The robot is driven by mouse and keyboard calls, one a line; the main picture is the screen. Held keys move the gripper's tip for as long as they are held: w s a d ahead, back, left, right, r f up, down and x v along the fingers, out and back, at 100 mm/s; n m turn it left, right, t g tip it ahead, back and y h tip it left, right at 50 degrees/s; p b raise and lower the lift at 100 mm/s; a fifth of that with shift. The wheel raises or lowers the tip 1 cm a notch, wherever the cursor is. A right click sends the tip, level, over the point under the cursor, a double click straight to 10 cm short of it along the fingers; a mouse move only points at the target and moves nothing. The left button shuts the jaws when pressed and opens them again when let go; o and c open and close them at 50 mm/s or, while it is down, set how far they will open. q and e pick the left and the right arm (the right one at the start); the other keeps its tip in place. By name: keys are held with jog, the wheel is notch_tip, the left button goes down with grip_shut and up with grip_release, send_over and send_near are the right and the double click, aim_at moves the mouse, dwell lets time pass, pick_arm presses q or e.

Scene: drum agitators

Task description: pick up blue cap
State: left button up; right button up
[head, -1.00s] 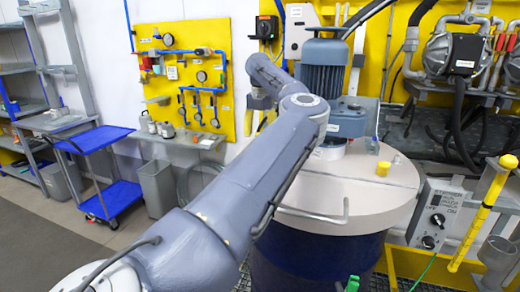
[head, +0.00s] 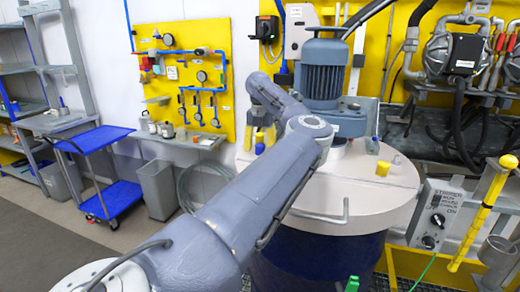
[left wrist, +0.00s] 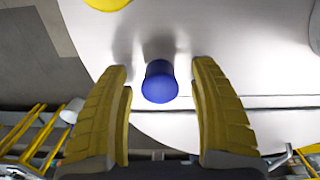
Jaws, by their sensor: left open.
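The blue cap (left wrist: 159,82) is a short, dark blue round piece over the pale drum lid in the left wrist view. My left gripper (head: 259,138) hangs over the left edge of the pale round lid (head: 330,200) in the head view. In the left wrist view its yellow fingers (left wrist: 161,68) are open, one on each side of the blue cap, with a gap on both sides. Nothing is held. My right gripper is not in view.
A grey motor (head: 324,75) stands on the drum lid. A yellow cap (head: 383,168) is at the lid's right side. A control box (head: 437,215) and a yellow-handled pole (head: 480,215) stand at the right. A blue cart (head: 100,170) stands at the far left.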

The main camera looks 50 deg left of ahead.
aim_at(260, 144)
pick_arm(q)
jog(key=c, duration=1.2)
jog(key=shift+o, duration=0.2)
notch_tip(260, 144, up, 20)
dwell(0.5)
